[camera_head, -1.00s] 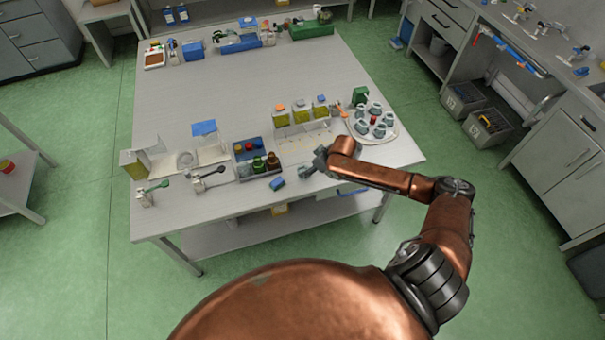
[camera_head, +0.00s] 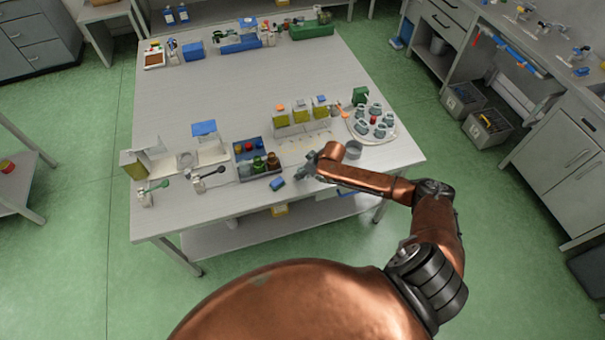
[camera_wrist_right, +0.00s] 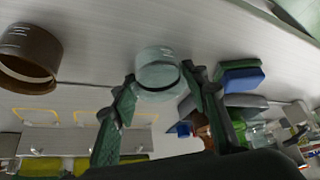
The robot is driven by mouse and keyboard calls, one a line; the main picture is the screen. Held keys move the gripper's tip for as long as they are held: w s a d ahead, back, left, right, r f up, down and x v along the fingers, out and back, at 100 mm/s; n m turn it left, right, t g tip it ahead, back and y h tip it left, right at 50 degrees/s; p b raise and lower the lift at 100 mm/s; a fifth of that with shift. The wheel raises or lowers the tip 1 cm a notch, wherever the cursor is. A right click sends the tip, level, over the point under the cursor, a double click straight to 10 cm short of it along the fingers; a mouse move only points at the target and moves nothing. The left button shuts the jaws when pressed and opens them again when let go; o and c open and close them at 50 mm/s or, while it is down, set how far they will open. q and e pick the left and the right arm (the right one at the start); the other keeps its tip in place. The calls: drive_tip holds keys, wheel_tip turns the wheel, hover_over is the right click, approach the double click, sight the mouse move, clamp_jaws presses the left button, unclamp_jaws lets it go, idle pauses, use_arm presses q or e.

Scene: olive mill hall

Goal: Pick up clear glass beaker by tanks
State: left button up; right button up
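A clear glass beaker (camera_wrist_right: 157,78) stands on the grey table in the right wrist view, with faint white markings on its side. It lies between and just beyond the fingertips of my right gripper (camera_wrist_right: 160,85). The fingers are open, one on each side of the beaker; I cannot tell whether either touches it. In the head view my right gripper (camera_head: 309,168) is low over the table's near right part, and I cannot make out the beaker there. My left gripper is not in view.
A brownish round vessel (camera_wrist_right: 28,58) stands to one side of the beaker, and a blue-and-green block (camera_wrist_right: 240,78) lies on the other. Yellow-filled containers (camera_head: 301,112), a dark tray with bottles (camera_head: 254,158) and a round plate with cups (camera_head: 373,124) stand nearby.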

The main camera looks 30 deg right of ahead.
drive_tip(key=c, duration=0.7)
drive_tip(key=shift+r, duration=0.1)
